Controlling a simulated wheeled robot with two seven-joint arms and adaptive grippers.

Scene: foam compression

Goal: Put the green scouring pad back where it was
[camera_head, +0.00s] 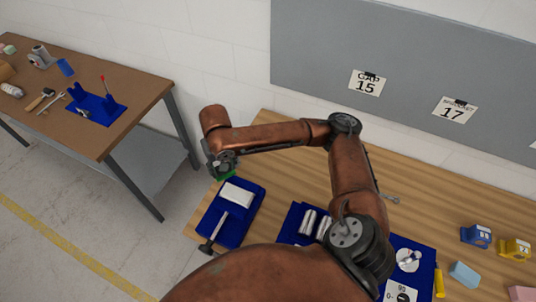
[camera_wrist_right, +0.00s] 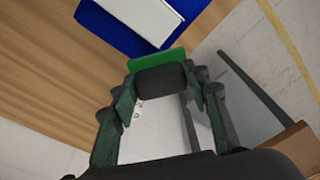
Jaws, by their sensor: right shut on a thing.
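The green scouring pad (camera_head: 229,177) is mostly hidden behind my right gripper (camera_head: 221,163) in the head view, near the far left corner of the wooden table. In the right wrist view the green pad (camera_wrist_right: 162,61) lies across the fingertips of my right gripper (camera_wrist_right: 160,82), which is shut on it. The pad is beside the blue tray (camera_head: 258,203); its height above the table is hard to tell. That tray holds a white block (camera_head: 237,194), which also shows in the wrist view (camera_wrist_right: 150,16). My left gripper is not in view.
Another blue tray (camera_head: 287,226) holds metal cylinders (camera_head: 308,222). Blue and yellow holders (camera_head: 476,236) and a light-blue block (camera_head: 464,274) stand at the right. A brown workbench (camera_head: 130,90) stands apart at left.

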